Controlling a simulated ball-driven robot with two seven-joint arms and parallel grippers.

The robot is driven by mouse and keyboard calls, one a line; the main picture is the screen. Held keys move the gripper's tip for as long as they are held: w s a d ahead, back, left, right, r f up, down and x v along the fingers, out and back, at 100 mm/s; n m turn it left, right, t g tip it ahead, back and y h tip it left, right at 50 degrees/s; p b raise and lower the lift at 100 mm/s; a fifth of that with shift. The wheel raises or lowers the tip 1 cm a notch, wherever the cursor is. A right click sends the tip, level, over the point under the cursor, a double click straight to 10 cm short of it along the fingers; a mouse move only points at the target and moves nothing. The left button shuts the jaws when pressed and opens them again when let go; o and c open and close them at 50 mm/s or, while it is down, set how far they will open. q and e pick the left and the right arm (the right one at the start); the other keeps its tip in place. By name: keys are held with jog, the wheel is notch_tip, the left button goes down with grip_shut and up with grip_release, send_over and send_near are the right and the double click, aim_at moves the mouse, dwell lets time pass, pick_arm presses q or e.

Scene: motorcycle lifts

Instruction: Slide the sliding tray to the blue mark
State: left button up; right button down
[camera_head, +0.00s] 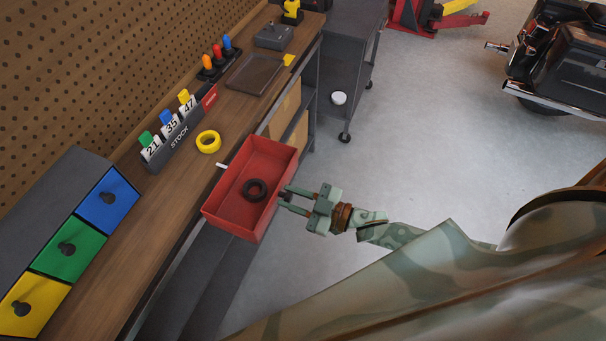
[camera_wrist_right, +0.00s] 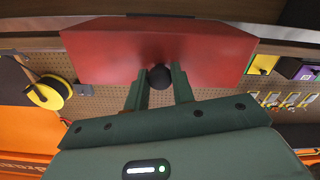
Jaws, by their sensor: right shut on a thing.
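The red sliding tray (camera_head: 278,160) sits at the front edge of the wooden bench and juts out over the floor. A black ring (camera_head: 255,189) lies in it. My right gripper (camera_head: 286,197) is at the tray's outer side, shut on its round black knob. In the right wrist view the red face (camera_wrist_right: 205,55) fills the top, and the knob (camera_wrist_right: 159,77) is between the fingertips. A small white strip (camera_head: 222,167) shows on the bench edge by the tray. I cannot make out a blue mark. My left gripper is not in view.
On the bench are a yellow tape roll (camera_head: 208,142), a stock card rack (camera_head: 180,132), a dark flat tray (camera_head: 255,75) and a drawer unit (camera_head: 65,235) with blue, green and yellow fronts. A grey cart (camera_head: 345,60) stands beyond.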

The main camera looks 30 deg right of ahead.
jog(key=s+a+p, duration=0.1)
jog(key=s+a, duration=1.6)
jog(key=a, duration=0.3)
jog(key=shift+s+p, duration=0.15)
jog(key=shift+p, duration=0.15)
jog(key=shift+f, duration=0.1)
jog(key=c, duration=1.2)
grip_release()
jog(key=shift+d, duration=0.1)
